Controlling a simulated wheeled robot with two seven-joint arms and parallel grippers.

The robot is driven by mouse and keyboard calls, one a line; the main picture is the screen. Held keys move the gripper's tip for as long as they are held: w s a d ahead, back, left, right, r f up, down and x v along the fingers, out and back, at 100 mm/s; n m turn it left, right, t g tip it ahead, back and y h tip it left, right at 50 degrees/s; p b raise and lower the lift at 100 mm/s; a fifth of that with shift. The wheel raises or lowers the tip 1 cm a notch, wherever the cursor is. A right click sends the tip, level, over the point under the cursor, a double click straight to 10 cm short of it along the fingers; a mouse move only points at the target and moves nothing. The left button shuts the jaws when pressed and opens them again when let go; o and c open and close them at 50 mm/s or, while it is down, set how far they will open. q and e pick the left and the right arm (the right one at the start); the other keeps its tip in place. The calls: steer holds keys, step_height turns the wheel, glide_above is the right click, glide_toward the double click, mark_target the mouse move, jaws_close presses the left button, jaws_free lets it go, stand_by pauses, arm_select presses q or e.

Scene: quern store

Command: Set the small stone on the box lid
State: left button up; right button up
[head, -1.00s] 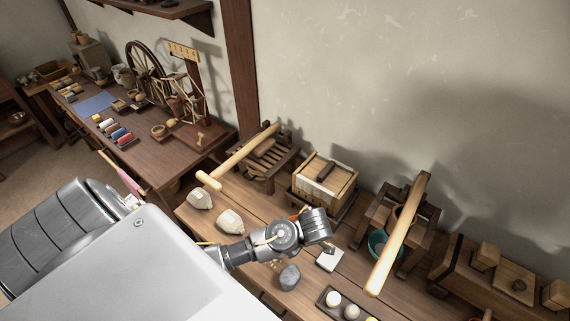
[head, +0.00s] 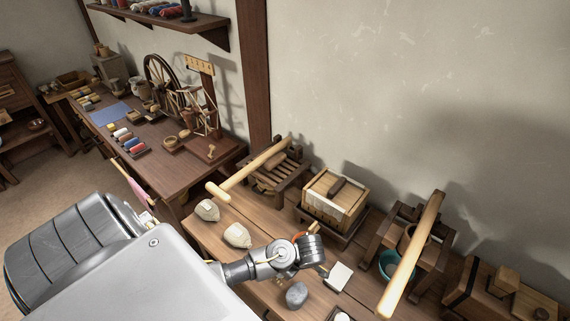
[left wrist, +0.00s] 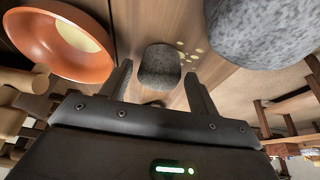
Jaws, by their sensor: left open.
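A small dark grey stone (left wrist: 159,68) lies on the wooden bench in the left wrist view, between and beyond my left fingertips. My left gripper (left wrist: 157,80) is open and empty; I cannot tell whether either finger touches the stone. In the head view my left gripper (head: 320,269) is low over the bench and hides the small stone. A larger speckled grey stone (head: 297,294) lies nearer; it also shows in the left wrist view (left wrist: 265,25). A pale wooden box (head: 330,204) with a dark handle on top stands behind; I cannot tell whether this top is the lid. My right gripper is out of view.
An orange bowl (left wrist: 62,48) is close beside the left finger. Two pale wrapped lumps (head: 237,236) lie to the left.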

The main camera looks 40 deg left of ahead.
arm_select(q)
steer(key=shift+x, duration=1.1)
steer(key=c, duration=1)
steer(key=shift+c, duration=0.2)
steer(key=shift+r, duration=0.45)
step_height(320, 180, up, 3)
steer(key=shift+f, duration=0.25)
steer(key=s+d+r, duration=0.1)
steer(key=s+r, duration=0.1)
steer(key=r, duration=0.1)
steer(key=shift+s+d+r+b, duration=0.1)
steer(key=shift+s+d+b, duration=0.15)
steer(key=shift+d+b, duration=0.15)
steer(key=s+d+r+p, duration=0.6)
steer(key=s+p, duration=0.2)
steer(key=s, duration=0.1)
steer(key=shift+d+r, duration=0.2)
steer(key=shift+d, duration=0.05)
